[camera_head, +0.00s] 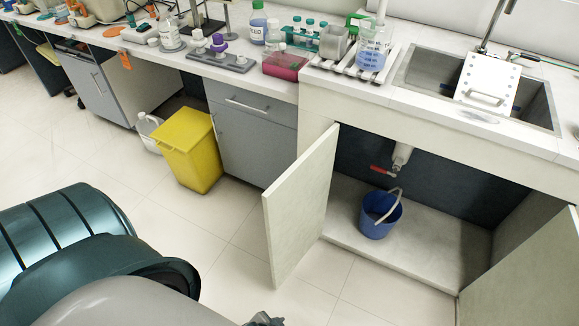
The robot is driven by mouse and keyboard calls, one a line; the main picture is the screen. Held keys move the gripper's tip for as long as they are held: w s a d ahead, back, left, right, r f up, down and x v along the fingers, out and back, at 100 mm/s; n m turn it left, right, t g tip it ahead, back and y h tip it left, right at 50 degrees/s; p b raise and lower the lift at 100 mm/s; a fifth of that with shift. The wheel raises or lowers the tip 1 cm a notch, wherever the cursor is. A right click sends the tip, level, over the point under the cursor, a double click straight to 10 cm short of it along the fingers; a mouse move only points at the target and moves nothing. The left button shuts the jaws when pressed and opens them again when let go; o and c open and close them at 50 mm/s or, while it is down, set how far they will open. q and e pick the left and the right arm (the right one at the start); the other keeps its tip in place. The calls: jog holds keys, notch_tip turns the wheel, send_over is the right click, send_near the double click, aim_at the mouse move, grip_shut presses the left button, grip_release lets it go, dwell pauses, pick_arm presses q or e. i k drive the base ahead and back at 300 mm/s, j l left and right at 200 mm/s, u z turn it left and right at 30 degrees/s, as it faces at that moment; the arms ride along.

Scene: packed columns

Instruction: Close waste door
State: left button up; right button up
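The cabinet under the sink stands open. Its pale left door (301,208) is swung outward into the room, at a wide angle to the front. Its right door (530,273) is also swung open and is cut off by the right edge of the view. A small dark part of what looks like my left gripper (263,320) shows at the bottom edge, below and apart from the left door. Its fingers are mostly out of frame, so its opening cannot be told. My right gripper is not in view.
Inside the cabinet a blue bucket (381,216) stands on the cabinet floor, under a drain pipe (401,158). A yellow bin (189,150) and a white jug (149,131) stand left of the left door. The tiled floor (232,250) left of the door is clear.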

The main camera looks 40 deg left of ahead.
aim_at(294, 206)
jog(key=j+z, duration=0.15)
jog(key=j, duration=0.35)
jog(key=k+j+z, duration=0.1)
jog(key=j, duration=0.35)
jog(key=k+j+z, duration=0.15)
jog(key=j, duration=0.3)
jog(key=k+j+z, duration=0.1)
jog(key=j, duration=0.35)
jog(key=j+z, duration=0.2)
jog(key=j, duration=0.95)
